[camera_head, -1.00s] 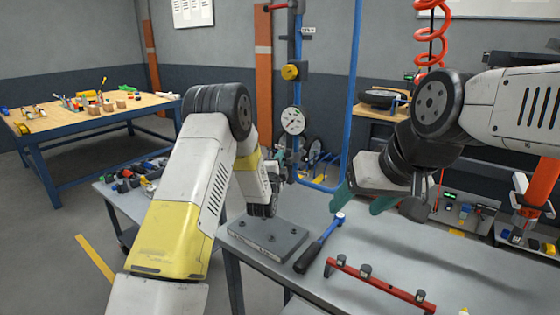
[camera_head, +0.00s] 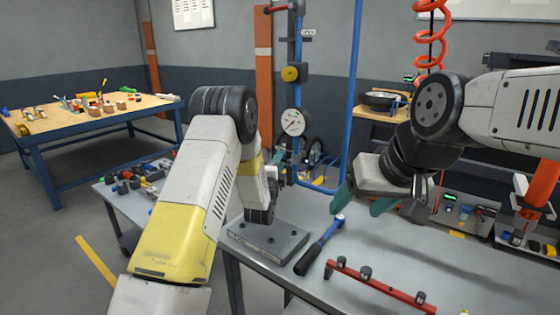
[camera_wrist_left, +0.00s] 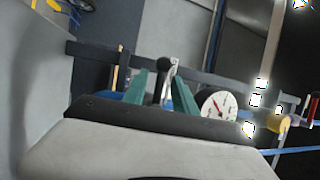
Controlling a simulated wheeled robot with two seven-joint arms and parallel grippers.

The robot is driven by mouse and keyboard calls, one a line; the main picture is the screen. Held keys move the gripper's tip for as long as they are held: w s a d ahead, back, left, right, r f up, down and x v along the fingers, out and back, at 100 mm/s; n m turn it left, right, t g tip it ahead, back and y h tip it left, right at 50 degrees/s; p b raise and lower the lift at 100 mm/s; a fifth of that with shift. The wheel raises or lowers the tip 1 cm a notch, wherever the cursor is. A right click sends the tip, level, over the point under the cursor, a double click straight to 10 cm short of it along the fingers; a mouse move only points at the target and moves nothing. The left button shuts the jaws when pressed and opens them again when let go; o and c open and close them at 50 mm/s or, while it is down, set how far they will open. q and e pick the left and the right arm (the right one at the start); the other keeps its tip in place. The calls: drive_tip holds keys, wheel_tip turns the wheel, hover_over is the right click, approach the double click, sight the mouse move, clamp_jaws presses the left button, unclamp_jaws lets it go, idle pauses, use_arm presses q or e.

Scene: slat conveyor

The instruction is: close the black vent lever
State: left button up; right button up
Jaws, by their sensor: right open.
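The black vent lever (camera_wrist_left: 163,66) shows in the left wrist view as a dark knob on a thin stem, with a pale metal part beside it. It stands in the gap between the two teal fingers of my left gripper (camera_wrist_left: 160,80). The fingers are apart, and I cannot tell whether either touches the lever. In the head view my left gripper (camera_head: 278,163) is mostly hidden by my own forearm and wrist, and the lever cannot be made out. My right gripper (camera_head: 364,202) is open and empty above the grey table.
A dial gauge (camera_head: 293,122) and a yellow knob (camera_head: 291,73) sit on the pipework by a blue pipe (camera_head: 353,90). Below, the grey table (camera_head: 400,245) bears a steel plate (camera_head: 270,242), a blue-headed tool (camera_head: 320,245) and a red bar (camera_head: 380,285).

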use_arm(q)
drive_tip(key=v, duration=0.6)
drive_tip(key=shift+s, duration=0.1)
drive_tip(key=s+a+r+n+g+y, duration=0.1)
drive_tip(key=s+a+r+n+g, duration=0.25)
drive_tip(key=r+n, duration=0.2)
drive_tip(key=s+a+r+n+g+y, duration=0.1)
drive_tip(key=s+a+r+n+g, duration=0.1)
drive_tip(key=s+a+r+n, duration=0.4)
drive_tip(key=s+a+r+n+g, duration=0.1)
drive_tip(key=s+n+g, duration=0.3)
drive_tip(key=s, duration=1)
drive_tip(key=s+a+r+n+g, duration=0.1)
drive_tip(key=s+n+g, duration=0.3)
drive_tip(key=s, duration=1.1)
drive_tip(key=shift+s+a, duration=0.35)
drive_tip(key=shift+a, duration=0.3)
